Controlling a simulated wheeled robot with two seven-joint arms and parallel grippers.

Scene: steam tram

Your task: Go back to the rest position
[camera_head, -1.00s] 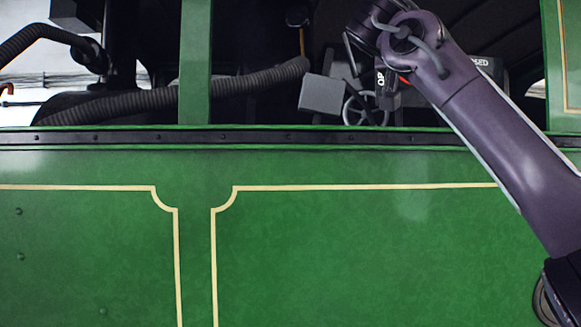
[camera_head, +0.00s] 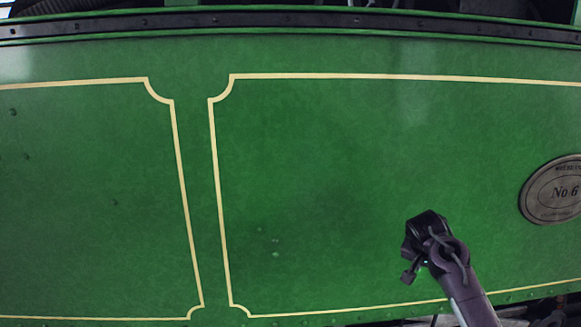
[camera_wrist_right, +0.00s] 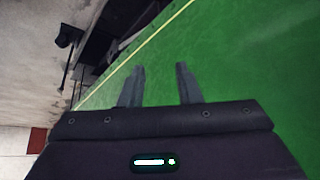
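My right arm comes in from the lower right of the head view. Its gripper (camera_head: 408,277) hangs low in front of the green tram side (camera_head: 330,180), apart from the rail above. In the right wrist view the two fingers of the right gripper (camera_wrist_right: 160,85) stand apart with nothing between them, and green panel shows behind. My left gripper is not in the head view.
An oval plate marked "No 6" (camera_head: 555,190) is on the panel at the right. A dark riveted rail (camera_head: 290,22) runs along the top. The right wrist view shows pale floor (camera_wrist_right: 30,80) at the left.

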